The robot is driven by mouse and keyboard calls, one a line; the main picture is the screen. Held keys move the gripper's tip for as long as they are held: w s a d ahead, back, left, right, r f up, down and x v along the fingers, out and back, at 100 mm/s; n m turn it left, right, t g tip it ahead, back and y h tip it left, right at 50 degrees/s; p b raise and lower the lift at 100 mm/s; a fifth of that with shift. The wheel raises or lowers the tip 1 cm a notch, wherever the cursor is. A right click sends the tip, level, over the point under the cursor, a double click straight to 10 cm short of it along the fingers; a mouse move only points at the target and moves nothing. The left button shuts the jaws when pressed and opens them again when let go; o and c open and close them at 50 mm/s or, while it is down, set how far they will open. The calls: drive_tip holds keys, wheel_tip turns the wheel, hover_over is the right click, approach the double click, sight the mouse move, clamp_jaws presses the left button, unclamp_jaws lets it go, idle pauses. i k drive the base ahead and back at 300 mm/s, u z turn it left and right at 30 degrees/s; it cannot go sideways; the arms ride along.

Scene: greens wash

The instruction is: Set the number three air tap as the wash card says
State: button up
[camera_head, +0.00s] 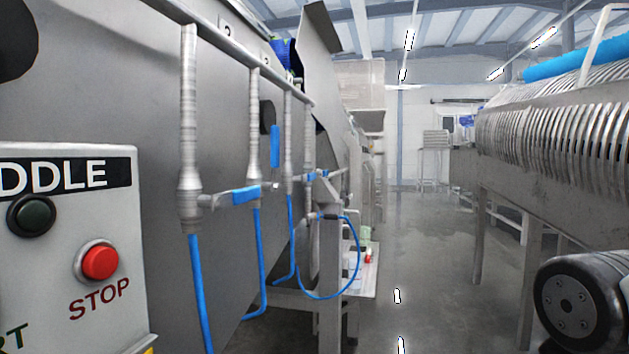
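Several vertical metal air pipes hang from a rail along the grey machine wall at left. The nearest pipe (189,120) has a blue hose (200,290) below it. A second pipe (254,125) and a third pipe (288,150) stand farther along, with another beyond. One blue tap handle (245,195) lies crosswise between the nearest two pipes. Another blue handle (275,147) stands upright, close to the second and third pipes; I cannot tell which it belongs to. Number plates on the rail are too small to read surely. I see no readable wash card. My gripper is not in view.
A control box (70,240) marked "DDLE" with a red stop button (99,262) fills the lower left. A slatted metal drum (560,130) stands at right, with a dark wheel-like part (580,303) below. A clear wet floor aisle (430,270) runs between.

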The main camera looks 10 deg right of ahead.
sight(312, 176)
drive_tip(key=z, duration=0.5)
drive_tip(key=i, duration=0.95)
drive_tip(key=u, duration=0.5)
